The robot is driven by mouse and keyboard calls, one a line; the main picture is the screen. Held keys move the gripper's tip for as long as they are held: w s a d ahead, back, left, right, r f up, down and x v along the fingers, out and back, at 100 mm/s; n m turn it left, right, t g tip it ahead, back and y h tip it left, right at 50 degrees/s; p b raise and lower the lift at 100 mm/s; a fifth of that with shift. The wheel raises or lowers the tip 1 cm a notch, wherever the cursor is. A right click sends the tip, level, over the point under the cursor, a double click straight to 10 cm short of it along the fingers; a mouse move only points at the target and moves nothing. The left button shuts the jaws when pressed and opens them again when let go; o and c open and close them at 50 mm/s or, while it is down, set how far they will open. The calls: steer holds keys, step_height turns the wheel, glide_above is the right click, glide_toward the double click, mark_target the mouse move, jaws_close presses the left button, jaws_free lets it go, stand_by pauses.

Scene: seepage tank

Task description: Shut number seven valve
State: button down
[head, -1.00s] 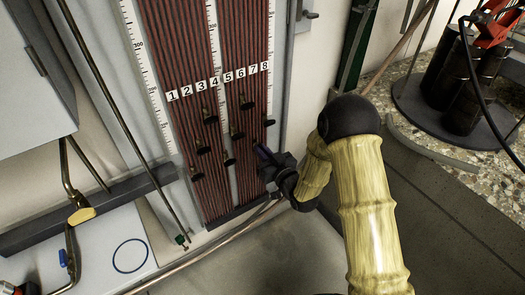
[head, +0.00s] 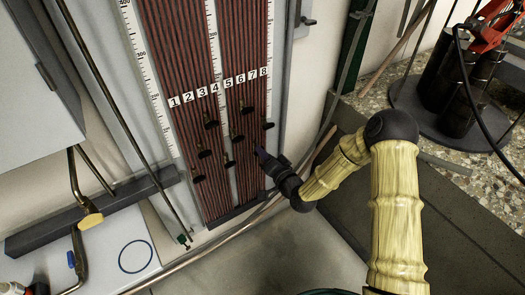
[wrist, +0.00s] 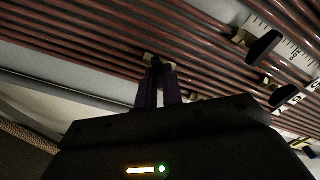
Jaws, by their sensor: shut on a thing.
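The manometer board (head: 236,190) stands upright with red-brown tubes numbered 1 to 8. Small valves with black handles sit low on it, staggered in height. My gripper (head: 261,154) reaches the board's lower right from the right, under the number 7 label (head: 252,75). In the wrist view its purple fingers (wrist: 159,78) are closed together on a small valve, of which a brassy bit (wrist: 149,57) shows at the tips. From its column this looks like number seven valve; its handle is mostly hidden by the fingers. The number eight valve (head: 268,126) is just above right.
Other valves (head: 204,154) are close on the left. In the wrist view two black handles (wrist: 263,47) (wrist: 284,96) show at the right. A grey ledge (head: 420,215) lies right of the arm, with black cylinders (head: 465,85) behind.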

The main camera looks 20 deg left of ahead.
steer(key=shift+f+m+p, duration=0.2)
steer(key=shift+m+p, duration=0.8)
steer(key=shift+m, duration=3.2)
steer(key=shift+d+f, duration=0.1)
steer(key=c, duration=1.5)
jaws_free()
steer(key=shift+c, duration=0.2)
steer(key=shift+s, duration=0.1)
